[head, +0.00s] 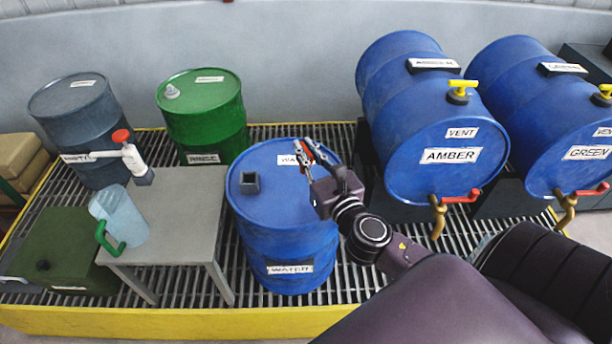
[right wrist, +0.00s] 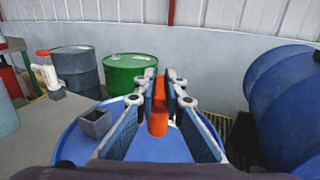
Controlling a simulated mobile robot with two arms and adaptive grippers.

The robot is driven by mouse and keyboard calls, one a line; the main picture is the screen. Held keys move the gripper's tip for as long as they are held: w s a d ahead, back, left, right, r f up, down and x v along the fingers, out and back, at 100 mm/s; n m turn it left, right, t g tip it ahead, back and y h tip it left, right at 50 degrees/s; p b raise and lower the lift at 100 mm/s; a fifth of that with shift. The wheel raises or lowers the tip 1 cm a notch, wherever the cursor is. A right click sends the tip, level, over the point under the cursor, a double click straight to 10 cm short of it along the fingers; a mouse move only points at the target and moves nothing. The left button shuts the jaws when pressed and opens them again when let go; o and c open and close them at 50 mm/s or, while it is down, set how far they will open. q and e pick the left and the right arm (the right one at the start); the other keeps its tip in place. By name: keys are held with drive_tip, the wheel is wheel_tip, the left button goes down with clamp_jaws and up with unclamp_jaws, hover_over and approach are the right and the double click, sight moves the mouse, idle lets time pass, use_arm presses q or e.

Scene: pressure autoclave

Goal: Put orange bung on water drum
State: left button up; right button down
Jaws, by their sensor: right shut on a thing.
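The blue water drum (head: 285,240) stands upright in the middle of the head view, with a WATER label on its side. Its blue top also shows in the right wrist view (right wrist: 150,150). My right gripper (head: 303,150) is over the far right part of the drum's top. In the right wrist view, its fingers (right wrist: 160,88) are shut on the orange bung (right wrist: 158,123), which hangs between them. I cannot tell whether the bung touches the drum's top. A small grey square piece (head: 249,183) sits on the left of the top. My left gripper is not in view.
Blue AMBER (head: 420,125) and GREEN (head: 535,110) drums lie to the right. A green drum (head: 205,115) and a grey drum (head: 75,120) stand behind. A grey table (head: 185,200) on the left bears a jug (head: 120,215) and a white-and-red dispenser (head: 133,155).

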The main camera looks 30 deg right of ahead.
wheel_tip(320, 180, down, 3)
drive_tip(key=shift+f+b, duration=0.15)
drive_tip(key=shift+b, duration=0.25)
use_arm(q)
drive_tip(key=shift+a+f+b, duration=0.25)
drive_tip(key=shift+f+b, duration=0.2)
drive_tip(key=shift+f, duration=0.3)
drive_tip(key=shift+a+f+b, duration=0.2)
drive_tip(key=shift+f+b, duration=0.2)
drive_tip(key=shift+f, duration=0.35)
use_arm(e)
drive_tip(key=shift+f, duration=1.95)
drive_tip(key=shift+f, duration=0.25)
drive_tip(key=c, duration=2)
unclamp_jaws()
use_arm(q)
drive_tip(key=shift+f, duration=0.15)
use_arm(e)
drive_tip(key=shift+r, duration=0.1)
